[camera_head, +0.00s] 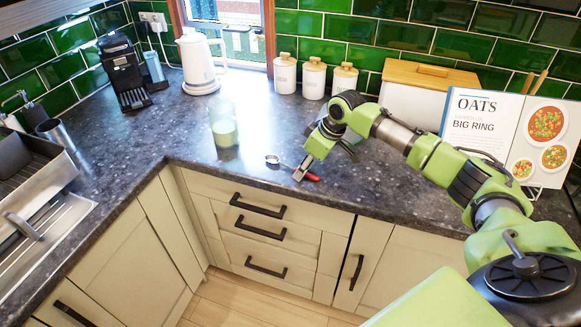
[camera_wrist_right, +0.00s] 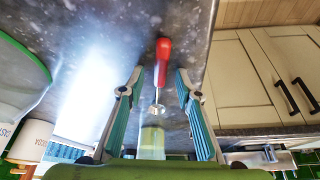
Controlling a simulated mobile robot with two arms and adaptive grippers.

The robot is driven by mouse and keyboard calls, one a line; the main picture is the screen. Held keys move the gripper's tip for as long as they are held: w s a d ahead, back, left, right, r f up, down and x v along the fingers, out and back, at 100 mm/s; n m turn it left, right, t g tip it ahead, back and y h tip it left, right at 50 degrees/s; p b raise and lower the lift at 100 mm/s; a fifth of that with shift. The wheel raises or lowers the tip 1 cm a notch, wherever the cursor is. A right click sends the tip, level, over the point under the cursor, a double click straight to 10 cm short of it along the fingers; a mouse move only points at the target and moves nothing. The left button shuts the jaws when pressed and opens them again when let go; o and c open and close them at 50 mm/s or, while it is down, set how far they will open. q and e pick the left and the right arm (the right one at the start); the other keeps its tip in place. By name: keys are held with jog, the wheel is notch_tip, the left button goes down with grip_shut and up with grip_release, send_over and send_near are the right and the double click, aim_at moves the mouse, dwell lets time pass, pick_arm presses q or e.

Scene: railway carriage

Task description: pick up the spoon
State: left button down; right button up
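The spoon lies on the dark speckled counter near its front edge. In the head view its red handle (camera_head: 313,177) shows to the right of my right gripper (camera_head: 301,174), and its round metal end (camera_head: 272,159) to the left. My gripper hides part of the shaft. In the right wrist view the spoon (camera_wrist_right: 162,62) lies lengthwise between the two spread fingers of my right gripper (camera_wrist_right: 159,78). There is a visible gap on both sides. The gripper is open and empty; its height over the spoon is hard to tell. My left gripper is not in view.
A glass (camera_head: 224,130) with pale green contents stands left of the spoon. A white kettle (camera_head: 198,62), coffee machine (camera_head: 123,72), several white canisters (camera_head: 314,78), a bread bin (camera_head: 418,95) and an open cookbook (camera_head: 508,128) stand behind. Drawers are below the counter edge.

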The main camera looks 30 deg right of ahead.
grip_shut()
